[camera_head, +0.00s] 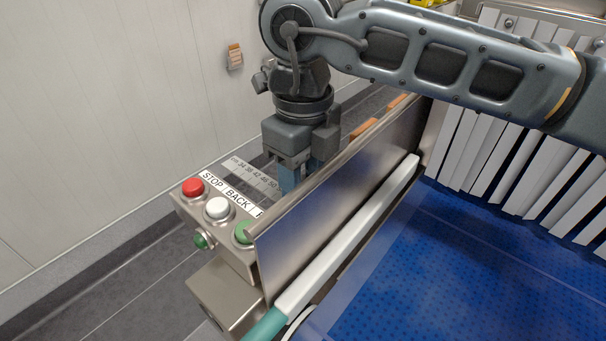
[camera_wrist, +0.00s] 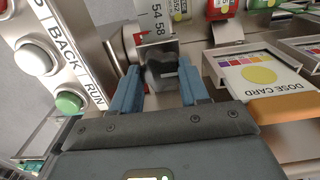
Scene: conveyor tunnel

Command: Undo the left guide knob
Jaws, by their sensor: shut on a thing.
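In the wrist view, a dark knob (camera_wrist: 160,72) with a lobed grip sits in front of a metal block beside a number scale (camera_wrist: 157,24). The two blue fingers of my gripper (camera_wrist: 160,84) are on either side of the knob and shut on it. In the head view, my gripper (camera_head: 290,176) points down behind the steel side plate (camera_head: 335,180), over the scale (camera_head: 257,178). The plate's edge hides part of the fingers, and the knob cannot be seen there.
A control box has a red STOP button (camera_head: 193,188), a white BACK button (camera_head: 218,208) and a green button (camera_head: 243,232) close to my gripper. The blue belt (camera_head: 460,270) and strip curtain (camera_head: 530,160) lie to the right. A dose card (camera_wrist: 257,80) is right of my fingers.

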